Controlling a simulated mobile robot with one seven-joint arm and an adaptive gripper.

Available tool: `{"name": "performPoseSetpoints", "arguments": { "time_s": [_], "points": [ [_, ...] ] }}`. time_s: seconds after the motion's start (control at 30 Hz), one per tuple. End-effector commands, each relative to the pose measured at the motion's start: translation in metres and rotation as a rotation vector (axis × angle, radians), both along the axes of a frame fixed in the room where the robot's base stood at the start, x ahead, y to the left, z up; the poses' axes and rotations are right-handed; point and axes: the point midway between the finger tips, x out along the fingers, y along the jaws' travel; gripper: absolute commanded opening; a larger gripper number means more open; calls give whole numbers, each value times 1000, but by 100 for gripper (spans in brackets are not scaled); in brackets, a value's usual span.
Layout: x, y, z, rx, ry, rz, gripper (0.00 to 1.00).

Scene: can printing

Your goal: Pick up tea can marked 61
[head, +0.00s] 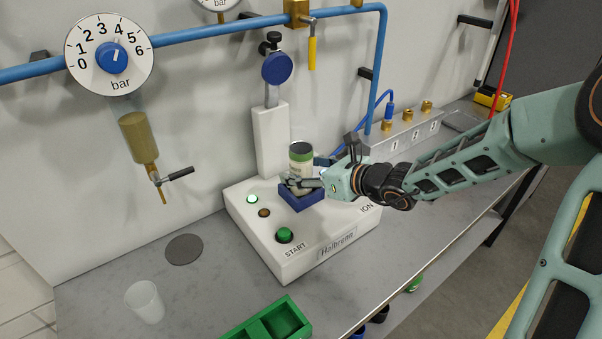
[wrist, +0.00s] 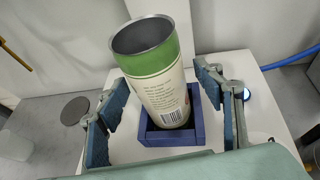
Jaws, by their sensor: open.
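A tea can (head: 301,158) with a green band and a cream label stands in the blue square holder (head: 301,201) on the white machine. In the wrist view the can (wrist: 163,84) shows a dark open top, a barcode low on its side, and sits inside the blue holder (wrist: 168,138). No number 61 is readable. My gripper (head: 308,183) is at the can from the right. In the wrist view its two padded fingers (wrist: 168,108) are apart, one on each side of the can, with gaps between pads and can.
The white machine (head: 300,247) has a green START button (head: 284,235) and a post with a blue disc (head: 277,68) behind the can. A green tray (head: 266,325) and a translucent cup (head: 145,301) are at the front. Blue pipe and gauges line the wall.

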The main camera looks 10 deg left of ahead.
Motion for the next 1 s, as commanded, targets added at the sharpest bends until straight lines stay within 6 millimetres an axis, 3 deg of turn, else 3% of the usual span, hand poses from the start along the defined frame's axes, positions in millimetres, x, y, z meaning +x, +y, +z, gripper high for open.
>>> {"name": "performPoseSetpoints", "arguments": {
  "time_s": [0.23,0.53,1.0],
  "points": [
    [1,1,-1,-1,-1,-1,62],
    [1,1,-1,-1,-1,-1,31],
    [1,1,3,-1,-1,-1,28]
  ]
}}
